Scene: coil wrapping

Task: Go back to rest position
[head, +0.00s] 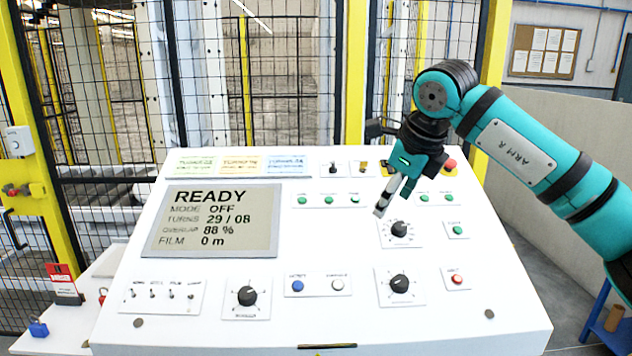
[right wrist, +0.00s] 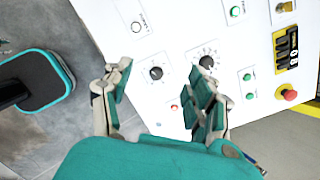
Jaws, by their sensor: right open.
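My right gripper (head: 392,203) hangs over the upper right part of the white control panel (head: 330,325), above and left of a black rotary knob (head: 398,229). Its teal arm, marked ARM R, comes in from the right. In the right wrist view the right gripper (right wrist: 158,112) has its two fingers spread apart with nothing between them, and the panel lies beyond. The panel's display (head: 215,220) reads READY, MODE OFF, TURNS 29 / 08, OVERLAP 88 %, FILM 0 m. My left gripper is in neither view.
A red emergency button (head: 450,166) sits behind the right gripper. Small switches (head: 160,294), a lower right knob (head: 400,284) and several push buttons cover the panel. A yellow-framed mesh fence (head: 110,100) stands behind. A blue padlock (head: 38,328) is at lower left.

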